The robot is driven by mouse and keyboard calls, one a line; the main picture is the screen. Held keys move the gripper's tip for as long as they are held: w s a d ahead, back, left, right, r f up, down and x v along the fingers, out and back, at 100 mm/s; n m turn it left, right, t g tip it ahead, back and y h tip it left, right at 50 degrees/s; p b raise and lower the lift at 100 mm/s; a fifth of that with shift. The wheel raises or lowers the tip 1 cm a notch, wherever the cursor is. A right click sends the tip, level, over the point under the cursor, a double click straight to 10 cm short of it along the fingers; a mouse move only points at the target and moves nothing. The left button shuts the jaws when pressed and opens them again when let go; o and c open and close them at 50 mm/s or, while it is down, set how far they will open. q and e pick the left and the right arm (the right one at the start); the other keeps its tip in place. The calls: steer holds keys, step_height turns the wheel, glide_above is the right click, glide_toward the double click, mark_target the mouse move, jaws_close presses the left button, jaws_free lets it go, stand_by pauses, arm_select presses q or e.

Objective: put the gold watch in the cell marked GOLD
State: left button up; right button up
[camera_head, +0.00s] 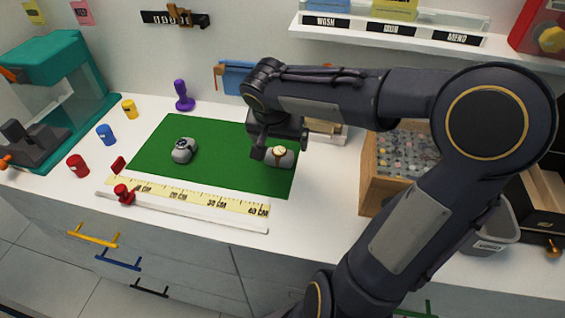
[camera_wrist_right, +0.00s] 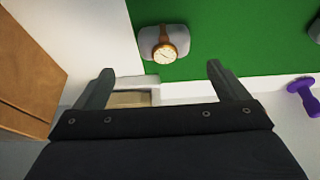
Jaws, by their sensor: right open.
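The gold watch (camera_head: 279,151) sits on a grey cushion at the right end of the green mat (camera_head: 225,172). In the right wrist view the gold watch (camera_wrist_right: 164,50) shows a pale round dial and brown-gold band, just beyond the fingertips. My right gripper (camera_wrist_right: 157,68) is open and empty, with its fingers apart; in the head view the right gripper (camera_head: 272,150) is over or just behind the watch. A pale box (camera_head: 328,130) is partly hidden behind my right arm. I cannot read a GOLD mark anywhere. My left gripper is not in view.
A second, dark watch (camera_head: 182,146) sits on another cushion on the mat. A purple stamp (camera_head: 180,97) stands behind it. A yellow ruler (camera_head: 190,198) lies in front. A wooden box of small items (camera_head: 400,165) stands right, partly behind my arm. The mat's middle is clear.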

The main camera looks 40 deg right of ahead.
mark_target(279, 151)
steer(key=x, duration=0.7)
steer(key=shift+w+f, duration=0.3)
steer(key=shift+w, duration=0.05)
steer(key=shift+c, duration=0.4)
steer(key=c, duration=1.1)
steer(key=shift+r, duration=0.1)
